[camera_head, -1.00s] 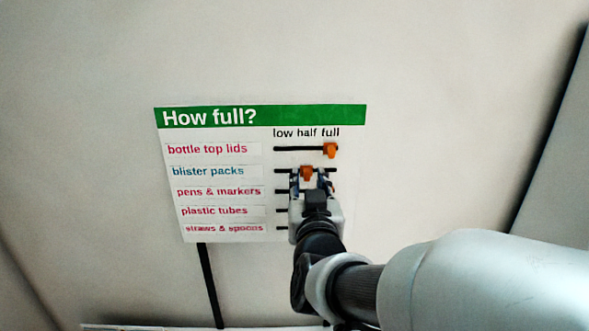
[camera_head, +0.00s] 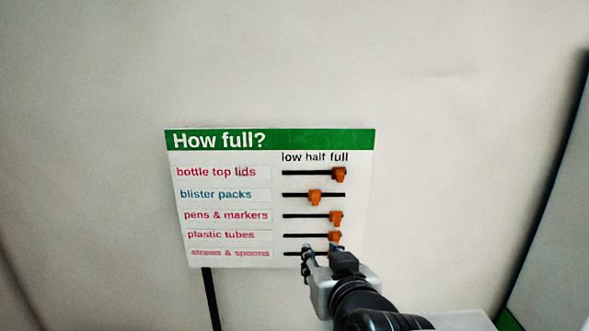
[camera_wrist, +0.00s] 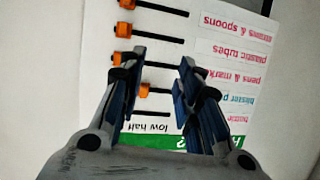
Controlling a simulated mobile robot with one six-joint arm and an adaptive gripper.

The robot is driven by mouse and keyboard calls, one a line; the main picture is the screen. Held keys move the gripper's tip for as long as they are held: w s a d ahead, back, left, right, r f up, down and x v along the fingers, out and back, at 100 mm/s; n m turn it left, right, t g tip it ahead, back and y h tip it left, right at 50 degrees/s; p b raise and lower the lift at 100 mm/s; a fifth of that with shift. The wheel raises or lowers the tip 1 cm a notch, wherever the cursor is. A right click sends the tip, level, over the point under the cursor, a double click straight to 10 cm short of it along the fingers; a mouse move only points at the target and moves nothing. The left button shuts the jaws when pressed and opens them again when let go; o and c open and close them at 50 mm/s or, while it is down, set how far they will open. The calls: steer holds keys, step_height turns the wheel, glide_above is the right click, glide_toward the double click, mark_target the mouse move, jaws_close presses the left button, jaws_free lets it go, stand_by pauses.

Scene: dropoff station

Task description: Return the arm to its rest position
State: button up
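The white "How full?" board (camera_head: 228,222) with a green header hangs on the wall. Orange knobs sit on black slider tracks: bottle top lids (camera_head: 339,175) at full, blister packs (camera_head: 315,198) at half, pens & markers (camera_head: 336,218) and plastic tubes (camera_head: 335,237) at full. The straws & spoons knob is mostly hidden in the head view; the wrist view shows it (camera_wrist: 127,4) at the full end. My gripper (camera_head: 322,249) is in front of the board's lower right. In the wrist view my gripper (camera_wrist: 163,62) has its fingers apart, with nothing held.
A black post (camera_head: 210,297) runs down below the board. The plain wall (camera_head: 460,130) around the board is clear. A grey panel with a dark edge (camera_head: 548,180) stands at the right, with a green strip (camera_head: 508,320) at its foot.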

steer(key=s+d+f+g, duration=0.3)
steer(key=s+f, duration=0.1)
steer(key=s, duration=0.3)
steer(key=s+d+f+g+h+b, duration=0.1)
steer(key=s+d+f+g, duration=0.2)
steer(key=s, duration=0.5)
steer(key=s+d+f+m+g+h+b, duration=0.1)
steer(key=s+d+f+g, duration=0.2)
steer(key=s+f, duration=0.2)
steer(key=s, duration=0.3)
